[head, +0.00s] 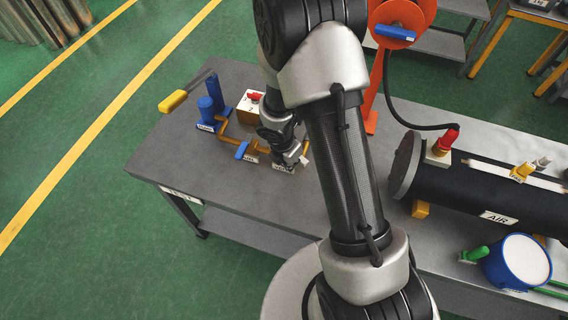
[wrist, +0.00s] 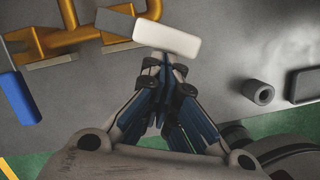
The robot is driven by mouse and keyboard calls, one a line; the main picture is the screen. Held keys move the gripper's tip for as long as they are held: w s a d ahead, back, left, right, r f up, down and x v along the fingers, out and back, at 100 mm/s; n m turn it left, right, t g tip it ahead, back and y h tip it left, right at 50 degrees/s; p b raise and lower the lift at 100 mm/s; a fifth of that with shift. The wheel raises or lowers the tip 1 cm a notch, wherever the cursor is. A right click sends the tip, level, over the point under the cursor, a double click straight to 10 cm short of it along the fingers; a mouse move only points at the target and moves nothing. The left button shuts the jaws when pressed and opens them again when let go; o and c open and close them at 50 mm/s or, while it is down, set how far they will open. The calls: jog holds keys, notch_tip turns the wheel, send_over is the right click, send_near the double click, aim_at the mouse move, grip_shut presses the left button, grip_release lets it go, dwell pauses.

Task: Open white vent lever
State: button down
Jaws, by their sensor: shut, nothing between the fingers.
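The white vent lever (wrist: 167,38) shows in the wrist view as a pale rounded bar beside a brass pipe fitting (wrist: 60,38). My gripper (wrist: 165,62) is shut and empty, with its fingertips right at the lever's lower edge in the picture. I cannot tell whether they touch it. In the head view my gripper (head: 286,158) is low over the bench, above a small white label (head: 284,169). There it hides most of the lever.
A blue lever (head: 242,150) is on the brass pipe left of my gripper. A yellow-handled tool (head: 173,101) lies at the bench edge. A black AIR cylinder (head: 470,190) lies right. The bench's front left is clear.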

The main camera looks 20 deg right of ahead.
jog(key=d+n, duration=0.3)
jog(key=shift+t, duration=0.3)
jog(key=shift+d, duration=0.1)
dwell(0.6)
